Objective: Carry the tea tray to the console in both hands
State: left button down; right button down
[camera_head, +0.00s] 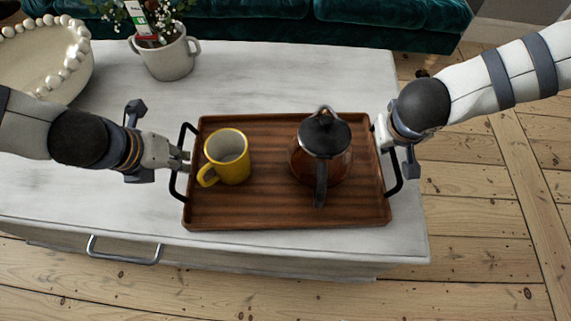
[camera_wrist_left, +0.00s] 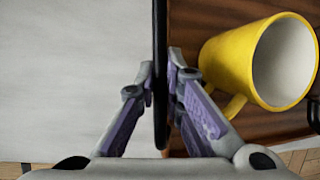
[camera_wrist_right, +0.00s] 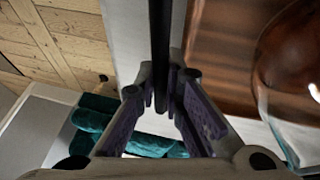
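The wooden tea tray (camera_head: 270,207) lies level on or just above the white table; I see no clear gap under it. A yellow mug (camera_head: 228,157) stands upright on its left half and a glass teapot with a black lid (camera_head: 322,140) on its right half. My left gripper (camera_head: 184,158) is shut on the tray's black left handle (camera_head: 176,184), which runs between the fingers in the left wrist view (camera_wrist_left: 160,80). My right gripper (camera_head: 383,130) is shut on the right handle (camera_head: 397,180), also between the fingers in the right wrist view (camera_wrist_right: 161,75). No console is identifiable.
The white table (camera_head: 120,205) has a drawer handle (camera_head: 124,258) at its front. A potted plant (camera_head: 168,58) and a beaded bowl (camera_head: 62,75) stand at its back left. A green sofa (camera_head: 260,22) is behind. Bare floorboards (camera_head: 480,215) are clear at right and in front.

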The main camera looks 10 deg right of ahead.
pick_arm(q)
jog(key=shift+r, duration=0.1)
